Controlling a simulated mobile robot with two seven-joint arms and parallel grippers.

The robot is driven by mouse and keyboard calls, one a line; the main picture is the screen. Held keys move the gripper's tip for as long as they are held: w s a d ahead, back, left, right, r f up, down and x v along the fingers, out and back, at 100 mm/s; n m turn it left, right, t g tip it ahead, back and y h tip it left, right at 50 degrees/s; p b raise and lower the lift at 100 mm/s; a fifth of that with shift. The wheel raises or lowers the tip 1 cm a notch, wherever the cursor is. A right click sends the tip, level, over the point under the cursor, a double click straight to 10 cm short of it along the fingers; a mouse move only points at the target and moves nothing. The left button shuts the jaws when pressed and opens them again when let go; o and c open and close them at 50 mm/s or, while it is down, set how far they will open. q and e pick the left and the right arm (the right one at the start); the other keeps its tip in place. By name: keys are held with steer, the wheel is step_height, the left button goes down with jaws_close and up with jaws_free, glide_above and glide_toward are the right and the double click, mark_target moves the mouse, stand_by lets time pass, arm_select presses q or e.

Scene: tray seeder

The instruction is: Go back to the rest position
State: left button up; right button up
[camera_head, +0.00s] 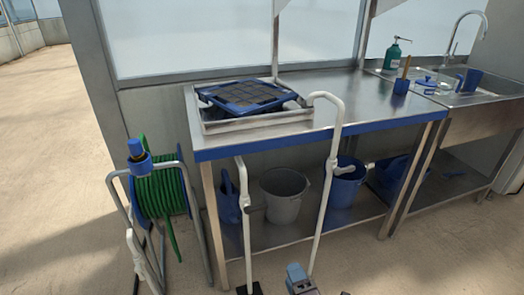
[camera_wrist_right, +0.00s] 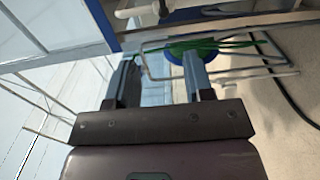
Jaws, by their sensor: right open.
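My right gripper (camera_head: 298,273) shows at the bottom edge of the head view, low in front of the metal table. In the right wrist view my right gripper (camera_wrist_right: 160,72) has its two fingers wide apart, with nothing between them. My left gripper is not in the head view. The blue seed tray (camera_head: 247,95) with dark square cells sits in a shallow metal frame (camera_head: 262,124) on the table, well away from my right gripper.
The blue-edged metal table (camera_head: 330,97) stands ahead. White bent tubes (camera_head: 331,170) rise before it. A green hose reel (camera_head: 162,190) stands left. Grey (camera_head: 284,196) and blue (camera_head: 343,187) buckets stand underneath. A sink (camera_head: 475,92) is right. Floor at far left is open.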

steer(key=w+d+r+n+g, duration=0.2)
steer(key=d+n, duration=0.6)
steer(key=d, duration=1.8)
steer(key=s+f+m+g+h, duration=0.1)
steer(key=s+m+g+h, duration=0.15)
steer(key=s+m, duration=1.2)
steer(key=s+f+m+g+h, duration=0.3)
steer(key=s+m, duration=0.5)
steer(key=s, duration=1.3)
steer(key=shift+w+a+m, duration=0.7)
steer(key=shift+a+m, duration=1.75)
steer(key=shift+a, duration=1.05)
arm_select(q)
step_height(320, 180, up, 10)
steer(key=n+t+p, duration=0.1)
steer(key=p, duration=1.2)
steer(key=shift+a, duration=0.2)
arm_select(e)
step_height(320, 180, up, 11)
steer(key=m+t, duration=0.1)
steer(key=shift+w+d, duration=0.15)
